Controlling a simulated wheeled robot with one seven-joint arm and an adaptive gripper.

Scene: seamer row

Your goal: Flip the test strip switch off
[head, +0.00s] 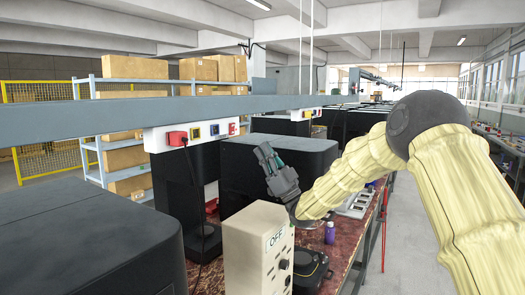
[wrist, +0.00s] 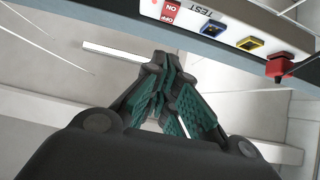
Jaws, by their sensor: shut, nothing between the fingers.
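The test strip (wrist: 228,24) is a white power strip marked TEST under a grey beam. In the head view the strip (head: 210,130) hangs left of my gripper. Its red switch (wrist: 172,14), lettered ON and OFF, is at the top edge of the wrist view; in the head view the switch (head: 232,128) is small. I cannot tell which side of it is pressed. My gripper (wrist: 163,66) is shut and empty, its fingertips below the switch in the picture and apart from it. In the head view my gripper (head: 264,154) points up and left.
A red plug (wrist: 280,66) sits in the strip beside yellow (wrist: 249,44) and blue (wrist: 213,28) sockets. The grey beam (head: 80,120) crosses above the bench. A beige box marked OFF (head: 250,245) and black machines (head: 90,245) stand below. Another strip (head: 303,114) is farther back.

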